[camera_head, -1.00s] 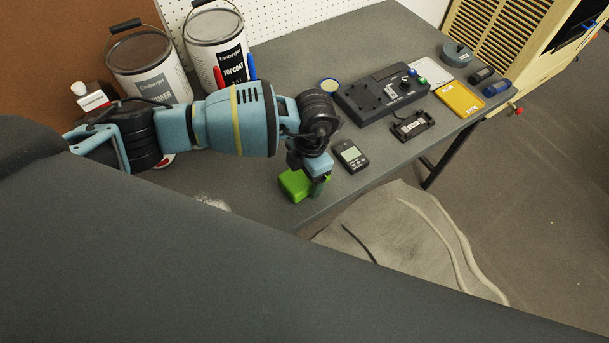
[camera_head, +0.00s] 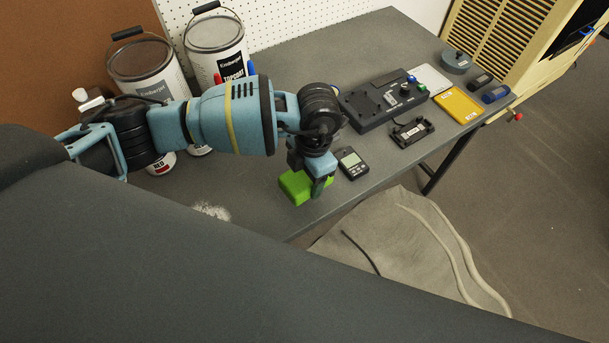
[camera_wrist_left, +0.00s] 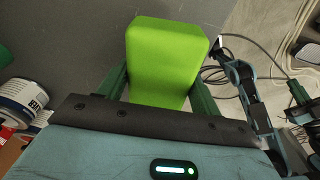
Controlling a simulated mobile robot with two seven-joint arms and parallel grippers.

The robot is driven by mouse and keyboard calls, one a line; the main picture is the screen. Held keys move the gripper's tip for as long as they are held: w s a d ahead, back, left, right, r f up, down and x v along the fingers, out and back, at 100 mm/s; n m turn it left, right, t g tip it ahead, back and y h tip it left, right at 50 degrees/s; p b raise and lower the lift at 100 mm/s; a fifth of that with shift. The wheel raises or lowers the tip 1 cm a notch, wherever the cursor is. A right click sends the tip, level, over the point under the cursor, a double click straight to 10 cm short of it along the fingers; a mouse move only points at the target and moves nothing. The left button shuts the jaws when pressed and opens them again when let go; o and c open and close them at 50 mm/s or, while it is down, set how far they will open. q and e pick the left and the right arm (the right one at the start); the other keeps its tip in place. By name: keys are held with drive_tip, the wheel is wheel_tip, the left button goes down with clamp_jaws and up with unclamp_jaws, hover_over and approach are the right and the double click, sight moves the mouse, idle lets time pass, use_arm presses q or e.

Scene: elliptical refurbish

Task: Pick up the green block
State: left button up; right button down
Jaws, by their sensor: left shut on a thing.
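The bright green block (camera_head: 297,187) is near the front edge of the grey table in the head view, partly hidden by my left gripper (camera_head: 319,186). In the left wrist view the green block (camera_wrist_left: 165,60) fills the space between the two dark green fingers of my left gripper (camera_wrist_left: 160,88). The fingers are closed on its sides. I cannot tell for sure whether the block touches the table or is slightly above it.
The grey table (camera_head: 245,185) has two paint cans (camera_head: 217,45) at the back left. A small black meter (camera_head: 352,163) lies right beside my gripper. Beyond it are a black control box (camera_head: 375,106), a black cradle (camera_head: 412,131) and a yellow case (camera_head: 459,106).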

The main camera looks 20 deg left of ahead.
use_arm(q)
drive_tip(key=s+d+r, duration=0.1)
drive_tip(key=s+d, duration=0.8)
drive_tip(key=s, duration=0.3)
use_arm(e)
drive_tip(key=shift+s+f, duration=0.1)
drive_tip(key=shift+f, duration=0.1)
use_arm(q)
drive_tip(key=shift+r, duration=0.1)
